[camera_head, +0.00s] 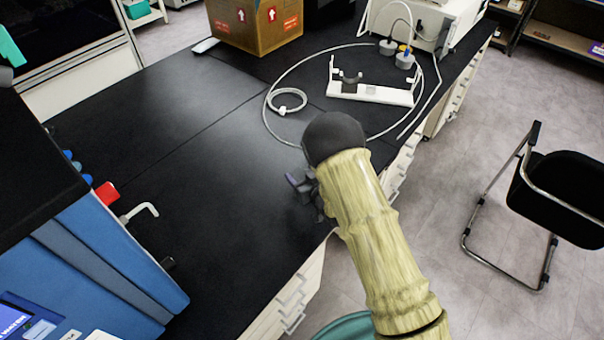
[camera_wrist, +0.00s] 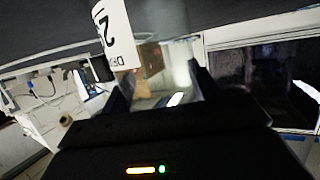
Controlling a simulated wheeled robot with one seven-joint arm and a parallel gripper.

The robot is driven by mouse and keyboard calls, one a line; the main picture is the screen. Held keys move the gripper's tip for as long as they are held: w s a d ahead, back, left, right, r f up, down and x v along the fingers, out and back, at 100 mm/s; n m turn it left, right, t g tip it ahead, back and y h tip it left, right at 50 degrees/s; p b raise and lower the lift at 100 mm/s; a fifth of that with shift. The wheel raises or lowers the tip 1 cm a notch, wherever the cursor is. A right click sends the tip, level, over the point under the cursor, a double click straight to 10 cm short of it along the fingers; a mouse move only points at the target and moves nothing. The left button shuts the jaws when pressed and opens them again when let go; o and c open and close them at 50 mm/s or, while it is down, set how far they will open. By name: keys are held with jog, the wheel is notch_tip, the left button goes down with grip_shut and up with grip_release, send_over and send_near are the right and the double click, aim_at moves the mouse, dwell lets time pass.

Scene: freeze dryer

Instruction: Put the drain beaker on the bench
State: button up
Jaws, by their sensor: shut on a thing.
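My gripper (camera_head: 308,188) is over the black bench (camera_head: 215,160) near its front edge, mostly hidden behind my arm in the head view. In the wrist view its two dark fingers (camera_wrist: 163,88) stand apart, with a pale, see-through shape between them. I take this to be the drain beaker (camera_wrist: 180,68), held in the fingers; its outline is faint. The beaker cannot be made out in the head view. I cannot tell whether it touches the bench.
A cardboard box (camera_head: 255,22) stands at the back. A white stand (camera_head: 372,88) and looped tubing (camera_head: 287,101) lie beyond my gripper. A blue machine (camera_head: 120,262) stands at the left, with a red part and white hook. The bench middle is clear. A chair (camera_head: 565,190) is at the right.

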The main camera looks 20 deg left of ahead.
jog(key=shift+w+d+f, duration=0.1)
jog(key=shift+w+f, duration=0.05)
jog(key=shift+f, duration=0.05)
jog(key=o, duration=0.6)
jog(key=shift+f, duration=0.1)
jog(key=shift+c, duration=0.2)
jog(key=o, duration=0.4)
jog(key=shift+s+a, duration=0.2)
jog(key=shift+a, duration=0.05)
jog(key=shift+o, duration=0.2)
jog(key=shift+w+d, duration=0.1)
jog(key=shift+d, duration=0.15)
jog(key=b+v, duration=0.3)
jog(key=v, duration=0.9)
jog(key=shift+r, duration=0.25)
